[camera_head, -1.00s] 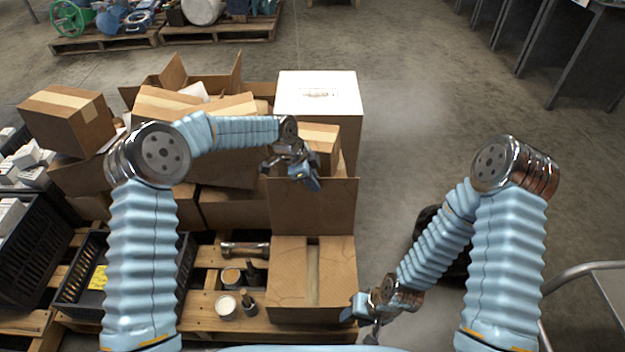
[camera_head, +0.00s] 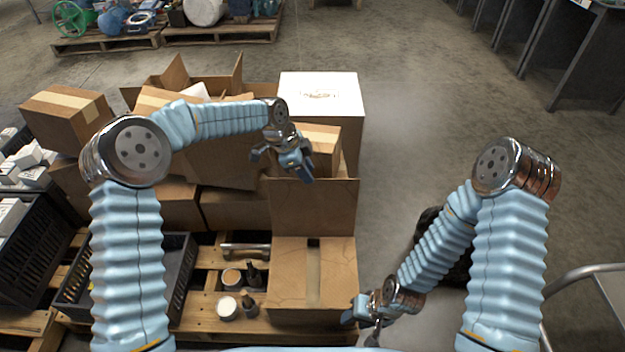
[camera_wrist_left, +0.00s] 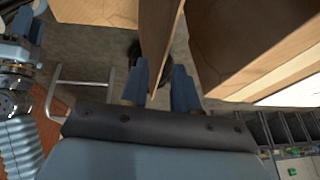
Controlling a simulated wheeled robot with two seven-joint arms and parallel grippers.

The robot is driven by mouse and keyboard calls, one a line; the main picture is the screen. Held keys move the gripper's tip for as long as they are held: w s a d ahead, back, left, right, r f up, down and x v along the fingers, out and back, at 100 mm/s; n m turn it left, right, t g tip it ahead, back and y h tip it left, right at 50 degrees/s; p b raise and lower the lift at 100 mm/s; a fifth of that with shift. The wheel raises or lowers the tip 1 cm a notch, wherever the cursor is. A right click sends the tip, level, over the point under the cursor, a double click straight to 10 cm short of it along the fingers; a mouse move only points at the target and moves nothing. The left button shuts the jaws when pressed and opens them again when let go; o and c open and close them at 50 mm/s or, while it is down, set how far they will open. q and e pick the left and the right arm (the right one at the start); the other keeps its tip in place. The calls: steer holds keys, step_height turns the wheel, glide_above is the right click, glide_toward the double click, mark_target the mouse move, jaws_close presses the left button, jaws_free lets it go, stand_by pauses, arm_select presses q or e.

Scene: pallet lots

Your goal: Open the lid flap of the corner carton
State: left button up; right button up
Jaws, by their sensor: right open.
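The corner carton (camera_head: 290,290) sits on the front right of the pallet, with a light stripe along its middle. A brown flap (camera_head: 314,208) stands upright at its far edge. My left gripper (camera_head: 282,167) is open at the upper left of this flap, its fingers apart. In the left wrist view, a brown panel (camera_wrist_left: 158,45) runs edge-on down between the fingers of my left gripper (camera_wrist_left: 160,90); I cannot tell whether they touch it. My right gripper (camera_head: 366,322) is open and empty beside the carton's front right corner.
A white box (camera_head: 320,95) and several brown cartons (camera_head: 65,120) stand behind and left. A black crate (camera_head: 178,275), a metal cylinder (camera_head: 245,249) and small jars (camera_head: 227,308) lie left of the carton.

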arm_select(q)
steer(key=v, duration=0.8)
